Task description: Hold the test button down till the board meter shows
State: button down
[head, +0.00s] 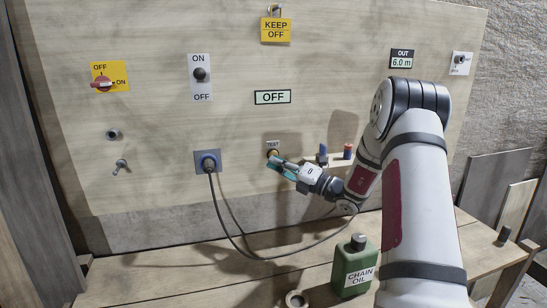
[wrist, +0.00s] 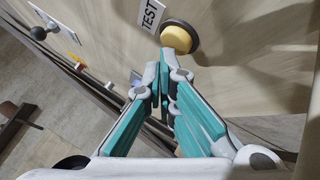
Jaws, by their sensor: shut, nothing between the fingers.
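The test button (wrist: 179,35) is a yellow cap in a dark ring, beside the TEST label (wrist: 150,16) in the wrist view. In the head view the TEST label (head: 273,144) is on the board just above my gripper (head: 272,161). My gripper is shut and empty, its teal fingers pointing at the button. In the wrist view the fingertips (wrist: 166,62) overlap the button's lower edge; I cannot tell whether they touch or press it. The board meter (head: 273,97) reads OFF.
A green oil can (head: 355,262) stands on the bench.

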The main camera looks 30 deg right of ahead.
jog(key=shift+w+d, duration=0.1)
jog(key=shift+w, duration=0.2)
dwell(0.5)
jog(key=shift+w+r+b, duration=0.3)
jog(key=shift+b, duration=0.05)
dwell(0.8)
jog(key=shift+s, duration=0.25)
jog(key=shift+s+f+p, duration=0.2)
jog(key=shift+s+p, duration=0.2)
jog(key=shift+p, duration=0.15)
jog(key=s+p, duration=0.1)
jog(key=s+a+p, duration=0.1)
jog(key=s, duration=0.1)
jog(key=s+p, duration=0.1)
jog(key=s, duration=0.1)
jog(key=shift+a+f, duration=0.1)
jog(key=shift+a, duration=0.2)
